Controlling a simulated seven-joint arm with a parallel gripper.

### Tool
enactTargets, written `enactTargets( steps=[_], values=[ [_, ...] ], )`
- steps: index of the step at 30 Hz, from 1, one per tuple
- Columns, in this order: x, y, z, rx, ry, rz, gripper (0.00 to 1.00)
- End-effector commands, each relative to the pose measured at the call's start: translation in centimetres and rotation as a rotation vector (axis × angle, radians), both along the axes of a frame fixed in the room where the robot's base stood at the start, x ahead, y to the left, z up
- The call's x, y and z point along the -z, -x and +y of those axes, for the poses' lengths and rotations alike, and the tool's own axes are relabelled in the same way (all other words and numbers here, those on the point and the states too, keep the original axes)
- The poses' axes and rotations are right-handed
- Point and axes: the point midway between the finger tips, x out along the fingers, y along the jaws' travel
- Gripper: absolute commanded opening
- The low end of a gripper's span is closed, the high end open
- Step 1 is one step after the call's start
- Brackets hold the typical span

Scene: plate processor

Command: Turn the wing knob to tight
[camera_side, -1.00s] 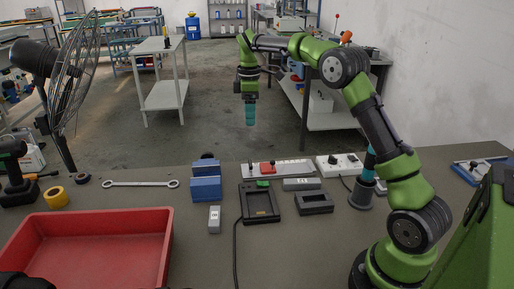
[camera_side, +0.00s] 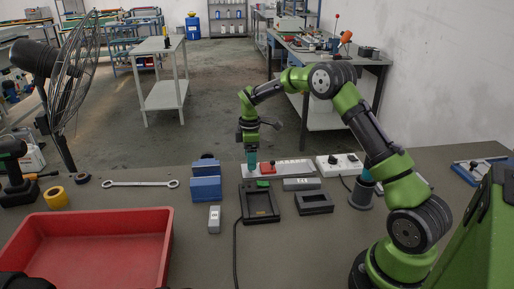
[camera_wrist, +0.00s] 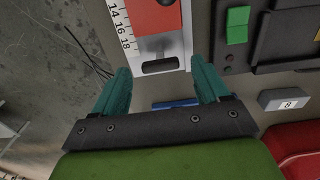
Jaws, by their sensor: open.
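My gripper (camera_side: 251,163) points down with its teal fingers over the left end of the white scale plate (camera_side: 308,166). The red slider block (camera_side: 267,168) sits on the scale plate, just right of the fingers. In the wrist view the red block (camera_wrist: 155,18) lies ahead of the fingertips, beside printed numbers. A small dark part shows on it at the top edge, possibly the wing knob, but its shape and turn are cut off.
A black device with a green button (camera_wrist: 237,25) lies close by the scale plate. Blue blocks (camera_side: 206,188) stand to the left, and a small grey labelled block (camera_side: 214,219) lies in front. A white box with knobs (camera_side: 340,165) is at right. A red tray (camera_side: 95,250) fills the front left.

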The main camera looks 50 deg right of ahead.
Motion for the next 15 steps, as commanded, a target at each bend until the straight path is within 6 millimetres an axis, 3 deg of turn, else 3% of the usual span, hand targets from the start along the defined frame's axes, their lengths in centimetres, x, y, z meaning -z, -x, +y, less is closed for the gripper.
enactTargets(
  steps=[4,13,15],
  values=[
    [1.02,0.01,0.0,0.0,0.0,0.0,0.74],
    [1.17,0.01,0.01,0.0,0.0,0.0,0.74],
    [1.16,0.01,0.01,0.0,0.0,0.0,0.64]
  ],
)
